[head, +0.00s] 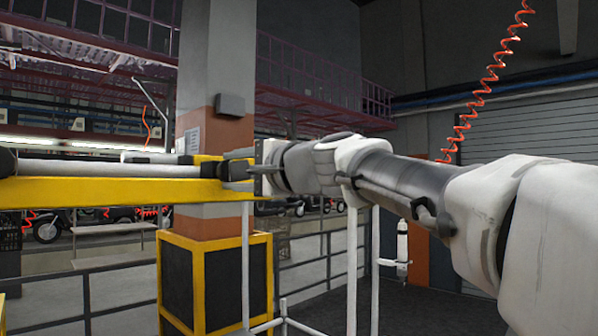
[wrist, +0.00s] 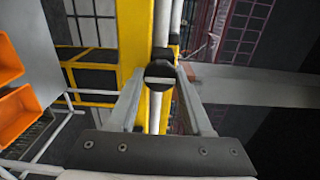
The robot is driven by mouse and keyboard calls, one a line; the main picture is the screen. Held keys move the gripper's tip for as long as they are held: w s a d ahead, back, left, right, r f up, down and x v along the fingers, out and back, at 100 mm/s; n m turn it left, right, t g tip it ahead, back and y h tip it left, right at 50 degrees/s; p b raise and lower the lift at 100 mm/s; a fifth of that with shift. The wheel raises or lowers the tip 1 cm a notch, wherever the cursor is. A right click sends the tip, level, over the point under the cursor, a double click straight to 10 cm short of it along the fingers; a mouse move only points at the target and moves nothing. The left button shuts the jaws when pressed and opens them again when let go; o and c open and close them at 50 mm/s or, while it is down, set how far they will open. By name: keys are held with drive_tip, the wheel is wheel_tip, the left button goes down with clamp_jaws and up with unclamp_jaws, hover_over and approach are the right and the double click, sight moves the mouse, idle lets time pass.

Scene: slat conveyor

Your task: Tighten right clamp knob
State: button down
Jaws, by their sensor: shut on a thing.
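The right clamp knob (wrist: 153,71) is a round black knob with a pale bar across its face. In the wrist view it sits between the fingertips of my gripper (wrist: 160,78), one finger on each side. My gripper (head: 238,166) is shut on it at the right end of the yellow beam (head: 110,192), reaching in from the right in the head view. A pale round rail (head: 95,169) runs along the beam top. In the head view the knob is hard to make out among the dark parts at the fingertips.
A concrete pillar (head: 216,75) stands behind the beam, above a black box with a yellow frame (head: 216,285). White posts (head: 352,255) and dark railings are below and behind. An orange coiled hose (head: 485,90) hangs at upper right. Orange bins (wrist: 22,118) show left in the wrist view.

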drive_tip(key=shift+c, duration=1.6)
unclamp_jaws()
drive_tip(key=shift+d, duration=0.1)
drive_tip(key=b+v, duration=0.2)
drive_tip(key=v, duration=1.5)
drive_tip(key=shift+s, duration=0.2)
drive_tip(key=shift+f, duration=0.1)
drive_tip(key=s+d+f+n+g+h+p, duration=0.2)
drive_tip(key=s+d+f+h, duration=0.2)
drive_tip(key=f, duration=0.7)
drive_tip(key=s+d+f+n+g+h+p, duration=0.2)
drive_tip(key=s+d+f+h, duration=0.3)
drive_tip(key=f, duration=0.6)
drive_tip(key=s+d+f+n+g+h+p, duration=0.2)
drive_tip(key=d+f, duration=0.5)
drive_tip(key=f, duration=0.5)
drive_tip(key=s+n+h+p, duration=0.1)
drive_tip(key=s+n+h, duration=0.1)
drive_tip(key=shift+s+h+p, duration=0.3)
drive_tip(key=shift+h+p, duration=0.05)
drive_tip(key=shift+h, duration=0.05)
